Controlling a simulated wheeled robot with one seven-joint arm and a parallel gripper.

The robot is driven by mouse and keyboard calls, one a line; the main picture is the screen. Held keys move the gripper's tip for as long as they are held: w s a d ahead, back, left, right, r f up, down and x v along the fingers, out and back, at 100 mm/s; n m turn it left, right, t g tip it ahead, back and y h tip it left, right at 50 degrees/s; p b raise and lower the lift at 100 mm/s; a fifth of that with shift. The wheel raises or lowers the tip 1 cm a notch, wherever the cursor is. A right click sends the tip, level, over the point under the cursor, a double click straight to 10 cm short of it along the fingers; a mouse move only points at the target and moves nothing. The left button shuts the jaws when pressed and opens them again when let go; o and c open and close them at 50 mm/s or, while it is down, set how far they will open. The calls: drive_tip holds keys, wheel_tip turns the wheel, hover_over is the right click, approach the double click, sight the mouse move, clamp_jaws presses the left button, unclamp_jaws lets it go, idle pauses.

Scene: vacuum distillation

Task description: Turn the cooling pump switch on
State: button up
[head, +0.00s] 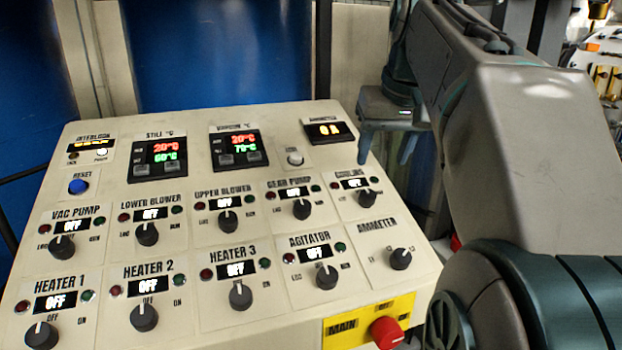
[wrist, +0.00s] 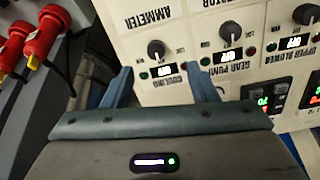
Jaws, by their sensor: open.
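The cooling pump switch (head: 367,198) is a black rotary knob under the label "COOLING", at the right end of the upper knob row. Its display (head: 354,184) reads OFF, with a red and a green lamp beside it. My gripper (head: 385,160) is open and empty, above and behind this knob in the head view, apart from it. In the wrist view the panel appears upside down. The cooling knob (wrist: 156,50) lies ahead of my gripper (wrist: 159,70), roughly between the lines of its two blue fingers.
The gear pump knob (head: 301,209) is left of the cooling knob, and the ammeter knob (head: 400,259) is below it. A red main switch (head: 387,332) sits at the panel's front edge. Red-handled connectors (wrist: 42,35) stand beside the panel. Other displays also read OFF.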

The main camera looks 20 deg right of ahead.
sight(369, 195)
drive_tip(key=x, duration=0.4)
drive_tip(key=w+x, duration=0.1)
drive_tip(key=x, duration=0.3)
drive_tip(key=d+x, duration=0.1)
drive_tip(key=x, duration=0.3)
drive_tip(key=shift+w+r, duration=0.15)
drive_tip(key=shift+w, duration=0.2)
drive_tip(key=c, duration=1)
